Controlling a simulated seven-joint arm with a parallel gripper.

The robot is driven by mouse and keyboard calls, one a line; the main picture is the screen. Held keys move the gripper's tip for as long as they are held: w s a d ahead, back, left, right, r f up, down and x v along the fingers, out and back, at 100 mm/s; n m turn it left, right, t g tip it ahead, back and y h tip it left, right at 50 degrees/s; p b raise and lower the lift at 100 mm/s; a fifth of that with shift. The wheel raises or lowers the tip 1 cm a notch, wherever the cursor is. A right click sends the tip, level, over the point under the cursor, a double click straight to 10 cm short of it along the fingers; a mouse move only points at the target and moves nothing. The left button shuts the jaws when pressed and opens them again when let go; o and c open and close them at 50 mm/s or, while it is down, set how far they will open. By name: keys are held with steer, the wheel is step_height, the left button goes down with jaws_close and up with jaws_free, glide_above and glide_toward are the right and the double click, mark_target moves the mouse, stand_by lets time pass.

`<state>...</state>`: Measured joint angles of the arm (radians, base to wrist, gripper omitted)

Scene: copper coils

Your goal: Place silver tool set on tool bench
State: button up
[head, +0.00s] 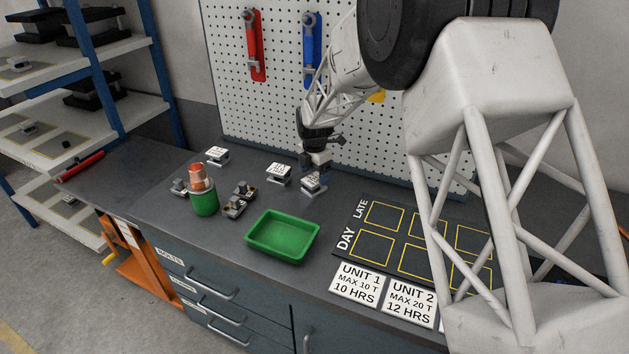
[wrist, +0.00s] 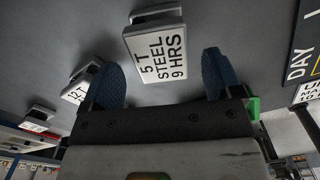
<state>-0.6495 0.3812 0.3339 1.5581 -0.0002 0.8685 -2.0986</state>
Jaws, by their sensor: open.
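No item clearly marked as a silver tool set shows. My gripper (head: 317,160) is open and empty, pointing down just above a small silver block with a white label (head: 313,184) on the dark tool bench (head: 165,222). In the wrist view the label of this silver block (wrist: 156,52) reads "5 T STEEL 9 HRS". It lies between the two blue fingertips of my gripper (wrist: 161,76) in the picture, with gaps on both sides. I cannot tell whether the fingers reach down beside it. A second labelled silver block (head: 279,174) and a third (head: 217,156) stand to the left.
A green tray (head: 282,236) is empty in front. A green cup (head: 205,203) with a copper piece stands left, beside small dark-and-silver parts (head: 238,199). A board with yellow squares (head: 373,250) lies right. A red wrench (head: 254,45) and blue wrench (head: 312,45) hang behind.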

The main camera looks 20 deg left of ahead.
mark_target(316, 179)
step_height(316, 179, up, 8)
steer(key=shift+f, duration=0.15)
stand_by(0.8)
steer(key=s+d+r+m, duration=0.4)
steer(key=d+r+m, duration=0.15)
steer(key=d, duration=0.55)
steer(key=s+d+r+m+t, duration=0.1)
steer(key=s+d+r+m, duration=0.4)
steer(key=d, duration=0.6)
steer(key=s+d+r+m, duration=0.4)
steer(key=d+r, duration=0.2)
steer(key=d, duration=0.5)
steer(key=s+d+f+m, duration=0.1)
steer(key=s+d+m, duration=0.7)
steer(key=s, duration=0.6)
steer(key=s+d+f+m+t, duration=0.1)
steer(key=s+d+m, duration=0.8)
steer(key=s+d, duration=0.4)
steer(key=shift+s+d+t, duration=0.2)
steer(key=shift+s+t, duration=0.1)
steer(key=shift+s, duration=0.5)
